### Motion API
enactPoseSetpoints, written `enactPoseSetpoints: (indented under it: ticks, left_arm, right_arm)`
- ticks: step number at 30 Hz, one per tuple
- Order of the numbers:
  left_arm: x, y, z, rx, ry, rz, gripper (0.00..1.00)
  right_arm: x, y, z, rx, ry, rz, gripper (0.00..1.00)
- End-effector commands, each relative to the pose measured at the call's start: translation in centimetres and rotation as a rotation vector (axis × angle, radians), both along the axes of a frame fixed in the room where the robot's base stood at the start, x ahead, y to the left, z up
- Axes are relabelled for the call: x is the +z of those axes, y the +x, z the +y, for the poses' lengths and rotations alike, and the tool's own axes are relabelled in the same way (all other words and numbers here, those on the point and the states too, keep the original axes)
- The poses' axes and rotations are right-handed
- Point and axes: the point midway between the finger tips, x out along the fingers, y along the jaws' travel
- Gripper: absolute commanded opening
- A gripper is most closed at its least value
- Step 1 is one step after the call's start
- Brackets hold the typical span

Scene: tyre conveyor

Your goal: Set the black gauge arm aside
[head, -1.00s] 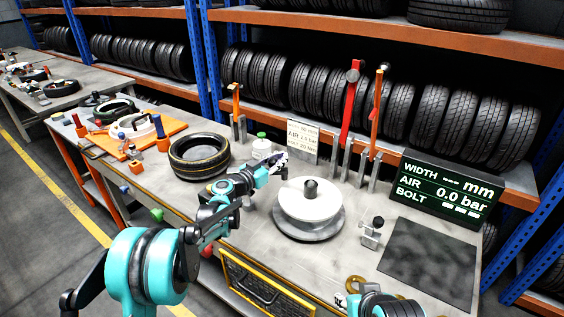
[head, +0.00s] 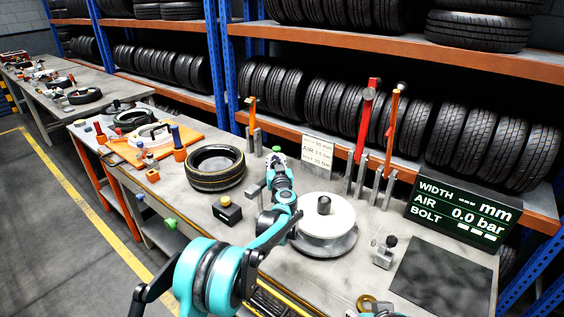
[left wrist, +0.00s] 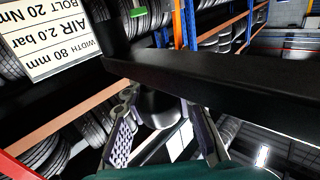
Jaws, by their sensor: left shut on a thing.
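My left gripper (head: 274,166) is over the bench, between the flat tyre (head: 215,168) and the white disc hub (head: 326,218). In the left wrist view the black gauge arm (left wrist: 220,85) crosses the picture as a long dark bar. The fingers (left wrist: 160,118) reach up to it from below, with a dark part of it between them, and are shut on it. In the head view I cannot make out the gauge arm clearly; the gripper and wrist cover that spot.
A black box with a yellow button (head: 227,211) stands left of my arm. A small sign (head: 317,155), upright tools (head: 364,125) and a display (head: 460,208) stand along the back. A dark mat (head: 440,278) lies bare at the right. Tyre racks rise behind.

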Motion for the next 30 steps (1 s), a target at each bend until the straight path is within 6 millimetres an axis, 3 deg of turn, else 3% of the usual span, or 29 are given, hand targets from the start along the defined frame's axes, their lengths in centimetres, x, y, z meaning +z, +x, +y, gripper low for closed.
enactPoseSetpoints:
  ticks: [13, 30]
  left_arm:
    - [0.0, 0.8, 2.6, 0.219, 0.000, 0.000, 0.00]
    - [0.1, 0.9, 3.1, 0.249, 0.000, 0.000, 0.00]
  right_arm:
    - [0.5, 0.0, 0.0, 0.000, 0.000, 0.000, 0.40]
    - [0.6, 0.0, 0.0, 0.000, 0.000, 0.000, 0.40]
